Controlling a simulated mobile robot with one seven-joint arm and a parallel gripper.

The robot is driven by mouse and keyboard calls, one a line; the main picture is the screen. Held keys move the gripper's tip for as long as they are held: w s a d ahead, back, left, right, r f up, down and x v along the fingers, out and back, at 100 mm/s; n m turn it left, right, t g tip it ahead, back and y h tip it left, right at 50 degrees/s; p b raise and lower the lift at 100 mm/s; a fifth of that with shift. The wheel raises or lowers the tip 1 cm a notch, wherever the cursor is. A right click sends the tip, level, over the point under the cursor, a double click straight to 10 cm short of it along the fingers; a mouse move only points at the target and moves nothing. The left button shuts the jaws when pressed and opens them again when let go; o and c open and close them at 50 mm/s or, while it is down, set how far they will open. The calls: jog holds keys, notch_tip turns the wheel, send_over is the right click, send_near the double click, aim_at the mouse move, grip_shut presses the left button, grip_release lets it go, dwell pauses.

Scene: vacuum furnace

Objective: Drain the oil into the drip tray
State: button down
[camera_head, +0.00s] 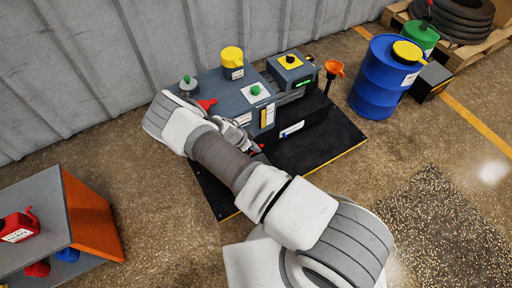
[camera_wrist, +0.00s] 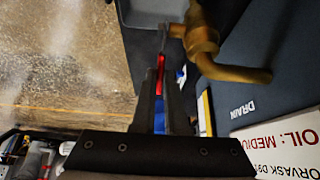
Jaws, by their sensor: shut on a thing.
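My gripper (camera_wrist: 160,80) is shut on the red lever (camera_wrist: 161,65) of a brass drain valve (camera_wrist: 203,40) in the wrist view. The valve's bent brass pipe reaches to the right, beside the white word DRAIN on the dark machine side. A grey tray-like surface (camera_wrist: 145,22) with a dark edge lies behind the valve; I cannot tell surely whether it is the drip tray. No oil flow is visible.
A black platform (camera_head: 325,150) with a yellow edge lies under the machine. A blue drum (camera_head: 375,85) and an orange funnel (camera_head: 333,68) stand to the right. A grey and orange bench (camera_head: 90,215) with a red can (camera_head: 18,228) is at left.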

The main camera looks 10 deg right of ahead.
jog(key=shift+a, duration=0.1)
dwell(0.5)
jog(key=c, duration=0.9)
grip_release()
jog(key=shift+c, duration=0.2)
jog(key=p+v, duration=0.5)
jog(key=v, duration=1.2)
jog(key=shift+a, duration=0.3)
jog(key=shift+r, duration=0.1)
